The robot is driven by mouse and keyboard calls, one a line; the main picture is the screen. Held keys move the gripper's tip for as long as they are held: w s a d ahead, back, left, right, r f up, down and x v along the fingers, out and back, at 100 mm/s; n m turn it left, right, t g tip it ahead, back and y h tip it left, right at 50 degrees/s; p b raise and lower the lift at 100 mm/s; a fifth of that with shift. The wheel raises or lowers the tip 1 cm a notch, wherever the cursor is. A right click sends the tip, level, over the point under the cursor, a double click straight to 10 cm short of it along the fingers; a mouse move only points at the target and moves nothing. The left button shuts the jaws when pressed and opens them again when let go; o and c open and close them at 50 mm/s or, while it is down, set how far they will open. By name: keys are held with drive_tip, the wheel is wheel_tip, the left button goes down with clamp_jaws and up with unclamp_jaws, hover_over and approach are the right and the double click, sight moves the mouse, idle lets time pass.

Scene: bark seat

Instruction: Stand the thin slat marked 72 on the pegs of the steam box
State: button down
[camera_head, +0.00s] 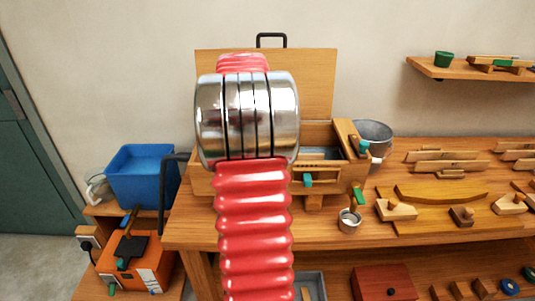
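The steam box (203,182) is a wooden box on the workbench, with its lid (307,85) standing up open behind it. My red ribbed arm and its shiny metal rings cover the middle of the box and most of its opening, so I cannot see the pegs. Several thin wooden slats (447,165) lie in groups at the right of the bench. No number can be read on any of them, so I cannot tell which is marked 72. My gripper does not show.
A grey metal bucket (375,133) stands right of the box, with a small metal cup (348,222) in front. A curved yellow wooden form (440,193) lies at the right. A blue tank (142,172) and an orange unit (135,262) stand left. A shelf (467,70) hangs above right.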

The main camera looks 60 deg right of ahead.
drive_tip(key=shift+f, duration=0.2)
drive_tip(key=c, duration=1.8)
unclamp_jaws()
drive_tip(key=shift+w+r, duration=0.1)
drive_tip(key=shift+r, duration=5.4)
